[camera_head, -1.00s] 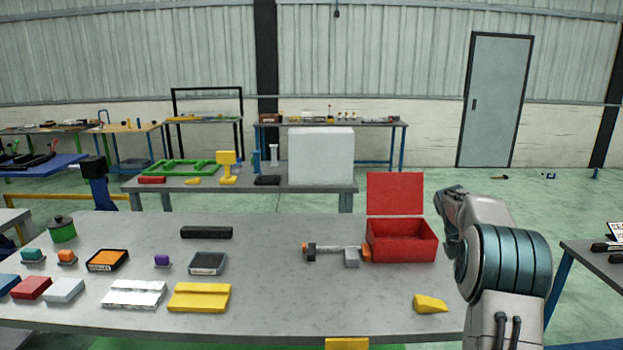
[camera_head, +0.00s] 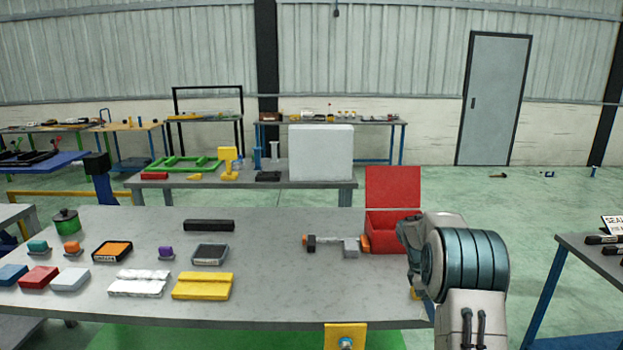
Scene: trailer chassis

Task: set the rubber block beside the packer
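No label marks the rubber block or the packer. A long black bar (camera_head: 209,226) lies flat at the back of the near table and looks most like a rubber block. My arm reaches over the table's right end.
An open red box (camera_head: 385,238) stands at the back right, partly behind my arm, beside a grey and orange tool (camera_head: 335,245). Stamps, ink pads, a green pot (camera_head: 66,222) and silver and yellow folded pieces (camera_head: 202,286) fill the left. The table's front middle is clear.

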